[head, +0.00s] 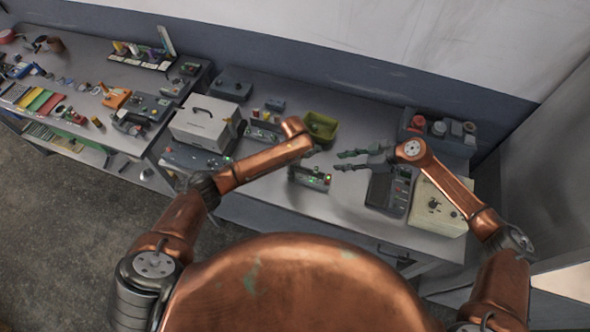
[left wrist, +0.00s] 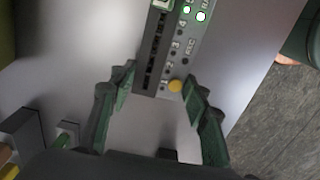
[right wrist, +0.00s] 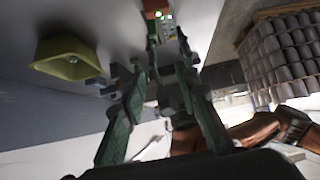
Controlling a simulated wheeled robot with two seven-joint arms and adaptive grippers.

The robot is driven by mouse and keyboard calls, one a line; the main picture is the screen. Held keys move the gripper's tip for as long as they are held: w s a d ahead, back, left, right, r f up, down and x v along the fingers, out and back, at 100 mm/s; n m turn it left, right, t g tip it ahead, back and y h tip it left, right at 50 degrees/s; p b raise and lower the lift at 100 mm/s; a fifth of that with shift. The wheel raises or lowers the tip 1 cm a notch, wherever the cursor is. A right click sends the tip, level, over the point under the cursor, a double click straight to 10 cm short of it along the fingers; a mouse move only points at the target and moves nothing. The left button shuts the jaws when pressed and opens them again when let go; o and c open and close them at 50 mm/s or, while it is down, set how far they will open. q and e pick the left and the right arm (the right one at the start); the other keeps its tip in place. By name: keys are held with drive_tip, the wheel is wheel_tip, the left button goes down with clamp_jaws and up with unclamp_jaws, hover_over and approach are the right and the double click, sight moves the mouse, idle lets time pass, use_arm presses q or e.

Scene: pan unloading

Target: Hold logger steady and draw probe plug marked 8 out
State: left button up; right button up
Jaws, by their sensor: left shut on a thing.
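The logger (head: 310,178) is a small grey box with lit green lamps, standing on the bench between my grippers. In the left wrist view its face (left wrist: 177,45) shows a row of dark sockets, printed labels, lamps and a yellow button. A pale plug-like piece (left wrist: 163,4) sits at the row's top edge; its number is unreadable. My left gripper (left wrist: 158,84) is shut on the logger's near end. My right gripper (head: 345,161) is open and empty, right of the logger. In the right wrist view the logger (right wrist: 163,28) lies beyond its fingertips (right wrist: 161,75).
A yellow-green bin (head: 320,127) stands behind the logger. A dark keypad device (head: 388,190) and a cream box (head: 436,208) stand at right. A grey case (head: 205,124) stands at left. Bare bench (head: 345,207) lies in front of my right gripper.

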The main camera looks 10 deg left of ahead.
use_arm(q)
drive_tip(key=c, duration=0.8)
use_arm(e)
drive_tip(key=shift+o, duration=0.8)
drive_tip(key=shift+r, duration=0.1)
drive_tip(key=w+a+r+t+y, duration=0.2)
drive_tip(key=w+r, duration=0.2)
drive_tip(key=r, duration=0.3)
drive_tip(key=w+a+r+t+y, duration=0.2)
drive_tip(key=w+a+r, duration=0.1)
drive_tip(key=r, duration=0.3)
drive_tip(key=w+d+r+m+t, duration=0.2)
drive_tip(key=w+r+m+t, duration=0.25)
drive_tip(key=w+r, duration=0.25)
drive_tip(key=g+h, duration=0.8)
approach(317, 167)
drive_tip(key=shift+n, duration=0.25)
drive_tip(key=x, duration=1)
drive_tip(key=shift+w+f, duration=0.15)
